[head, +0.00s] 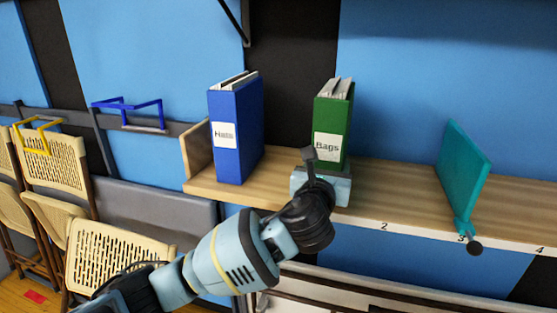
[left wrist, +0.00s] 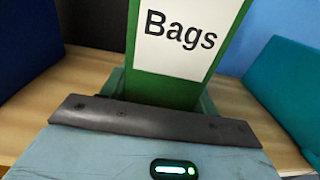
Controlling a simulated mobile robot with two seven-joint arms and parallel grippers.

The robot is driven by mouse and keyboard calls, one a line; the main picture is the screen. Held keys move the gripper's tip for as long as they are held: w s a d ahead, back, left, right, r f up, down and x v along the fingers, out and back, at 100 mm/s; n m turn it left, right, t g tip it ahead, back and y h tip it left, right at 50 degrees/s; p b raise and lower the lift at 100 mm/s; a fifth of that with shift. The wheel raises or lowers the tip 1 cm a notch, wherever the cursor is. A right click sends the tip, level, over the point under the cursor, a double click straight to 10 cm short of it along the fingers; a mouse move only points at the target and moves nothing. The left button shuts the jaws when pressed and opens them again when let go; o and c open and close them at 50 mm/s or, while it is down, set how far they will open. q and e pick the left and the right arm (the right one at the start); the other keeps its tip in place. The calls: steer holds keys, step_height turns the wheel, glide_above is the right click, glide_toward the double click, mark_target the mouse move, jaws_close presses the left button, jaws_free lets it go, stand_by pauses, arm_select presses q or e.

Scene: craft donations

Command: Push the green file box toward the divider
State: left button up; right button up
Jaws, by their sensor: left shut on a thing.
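The green file box (head: 336,118), labelled "Bags", stands upright on the wooden shelf. Its lower front is hidden in the head view by my left gripper (head: 325,172). In the left wrist view the green file box (left wrist: 178,88) is straight ahead, with its lower end between the fingers, and the gripper is shut on it. The teal divider (head: 462,172) stands on the shelf to the right, apart from the box. It also shows at the right edge of the left wrist view (left wrist: 290,85). My right gripper is not in view.
A blue file box (head: 232,130) labelled "Hats" stands on the shelf (head: 400,195) to the left, with a gap to the green box. A wooden end panel (head: 196,150) is beyond it. The shelf is clear between green box and divider. Folding chairs (head: 55,170) are at far left.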

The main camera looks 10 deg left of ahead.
arm_select(q)
steer(key=shift+s+d, duration=0.15)
steer(key=shift+d, duration=3.65)
steer(key=shift+s+d, duration=0.15)
steer(key=shift+d, duration=5.1)
steer(key=shift+s+d+b, duration=0.1)
steer(key=shift+d+b, duration=0.25)
steer(key=shift+d, duration=1.15)
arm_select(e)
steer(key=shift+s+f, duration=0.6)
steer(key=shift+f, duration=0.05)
arm_select(q)
steer(key=o, duration=0.9)
